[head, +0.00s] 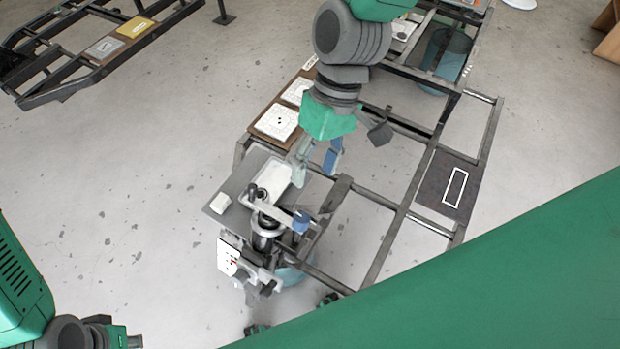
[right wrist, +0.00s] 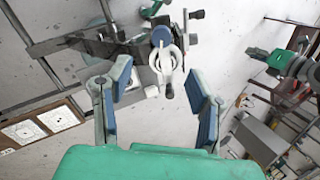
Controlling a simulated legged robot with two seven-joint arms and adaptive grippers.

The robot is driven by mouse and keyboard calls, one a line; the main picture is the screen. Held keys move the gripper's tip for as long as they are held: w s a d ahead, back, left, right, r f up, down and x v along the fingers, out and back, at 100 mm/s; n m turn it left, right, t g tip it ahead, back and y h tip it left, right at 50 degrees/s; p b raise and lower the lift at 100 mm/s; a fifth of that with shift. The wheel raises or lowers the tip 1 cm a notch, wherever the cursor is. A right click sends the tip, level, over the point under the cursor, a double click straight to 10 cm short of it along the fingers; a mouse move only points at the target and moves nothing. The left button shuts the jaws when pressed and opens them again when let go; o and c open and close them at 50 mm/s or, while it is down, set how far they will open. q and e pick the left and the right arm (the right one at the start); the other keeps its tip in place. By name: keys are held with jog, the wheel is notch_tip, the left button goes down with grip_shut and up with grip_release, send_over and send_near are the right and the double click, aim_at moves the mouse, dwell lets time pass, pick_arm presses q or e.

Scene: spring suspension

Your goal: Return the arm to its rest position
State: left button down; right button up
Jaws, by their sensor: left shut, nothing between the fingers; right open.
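My right gripper (head: 315,168) comes down from the top of the head view, open and empty, above the metal frame's corner. In the right wrist view its blue-padded fingers (right wrist: 158,84) are spread wide. Below it in the head view stands the suspension assembly, with a dark cylinder (head: 265,234) and a blue-ended lever (head: 300,222). In the right wrist view the assembly's white ring-like part (right wrist: 165,62) shows beyond the fingertips, apart from them. My left gripper (head: 124,339) is at the bottom left edge, shut and empty, partly cut off.
The dark metal frame (head: 405,215) runs right and up from the assembly. A brown board (head: 262,138) carries white cards. Another frame (head: 70,75) is at top left. The floor between is clear.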

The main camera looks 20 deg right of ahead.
dwell(0.3)
jog(key=s+d+f+m+t+h+b, duration=0.1)
jog(key=s+d+f+b, duration=0.3)
jog(key=f, duration=0.8)
jog(key=s+d+f+m+t+h+b, duration=0.1)
jog(key=s+d+f+b, duration=0.3)
jog(key=f, duration=0.9)
jog(key=s+d+f+t+h+b, duration=0.1)
jog(key=s+d+f+b, duration=0.3)
jog(key=d+f+b, duration=0.3)
notch_tip(320, 180, down, 5)
jog(key=b, duration=0.4)
jog(key=shift+s+d+f+m+h, duration=0.2)
jog(key=shift+d+m+h, duration=0.1)
jog(key=shift+m, duration=0.1)
